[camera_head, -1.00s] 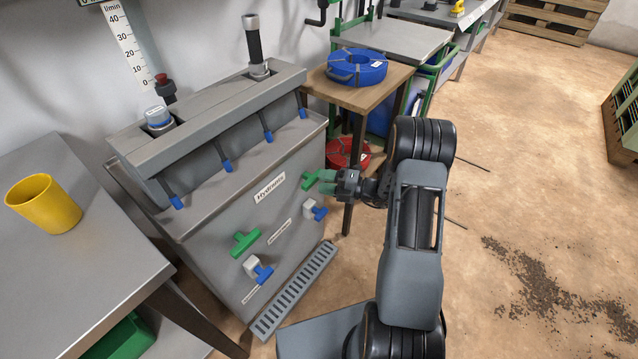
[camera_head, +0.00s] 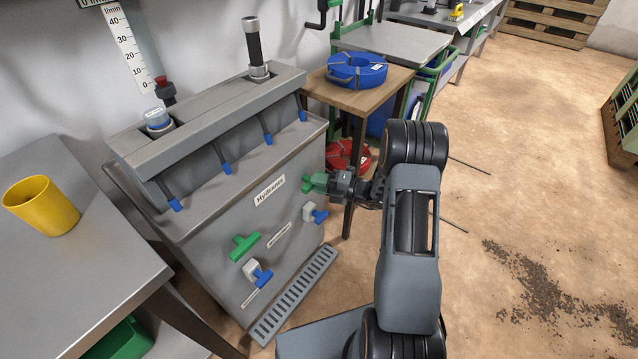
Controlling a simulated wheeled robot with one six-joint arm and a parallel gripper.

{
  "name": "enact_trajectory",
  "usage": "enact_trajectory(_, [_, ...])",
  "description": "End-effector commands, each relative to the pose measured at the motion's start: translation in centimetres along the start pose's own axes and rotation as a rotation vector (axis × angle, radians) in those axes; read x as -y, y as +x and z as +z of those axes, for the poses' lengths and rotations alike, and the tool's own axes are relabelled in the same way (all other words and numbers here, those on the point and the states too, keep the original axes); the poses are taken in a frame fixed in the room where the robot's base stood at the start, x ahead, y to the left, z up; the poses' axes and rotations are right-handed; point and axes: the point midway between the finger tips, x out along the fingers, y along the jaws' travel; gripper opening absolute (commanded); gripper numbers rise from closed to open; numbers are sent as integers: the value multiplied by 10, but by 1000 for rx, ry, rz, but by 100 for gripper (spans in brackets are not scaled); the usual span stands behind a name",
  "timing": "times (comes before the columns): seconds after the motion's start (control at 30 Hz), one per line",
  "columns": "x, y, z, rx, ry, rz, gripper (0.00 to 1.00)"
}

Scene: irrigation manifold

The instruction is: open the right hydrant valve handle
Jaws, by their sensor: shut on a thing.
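The right hydrant valve handle (camera_head: 308,184) is green and sits on the front of the grey manifold cabinet (camera_head: 210,255), right of the "Hydrants" label. My gripper (camera_head: 322,182) is at the handle from the right and is shut on it; the fingers hide part of the handle. A second green handle (camera_head: 244,247) is at the left of the same front panel, apart from my gripper.
Two blue-handled taps, one right (camera_head: 315,213) and one lower left (camera_head: 257,273), stick out below the green handles. A floor grate (camera_head: 295,295) lies below. A wooden table (camera_head: 385,90) with a blue hose coil (camera_head: 357,69) stands behind. Open floor is at right.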

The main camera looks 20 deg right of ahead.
Motion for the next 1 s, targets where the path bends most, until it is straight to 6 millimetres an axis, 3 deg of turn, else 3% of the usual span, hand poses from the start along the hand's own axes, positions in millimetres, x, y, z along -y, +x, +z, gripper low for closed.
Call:
enact_trajectory(0.1, [0,0,0,0,0,0,0])
enact_trajectory(0.47, [-3,0,0,0,-64,-28,0])
enact_trajectory(1.0, [-6,0,-1,-1,-499,-210,0])
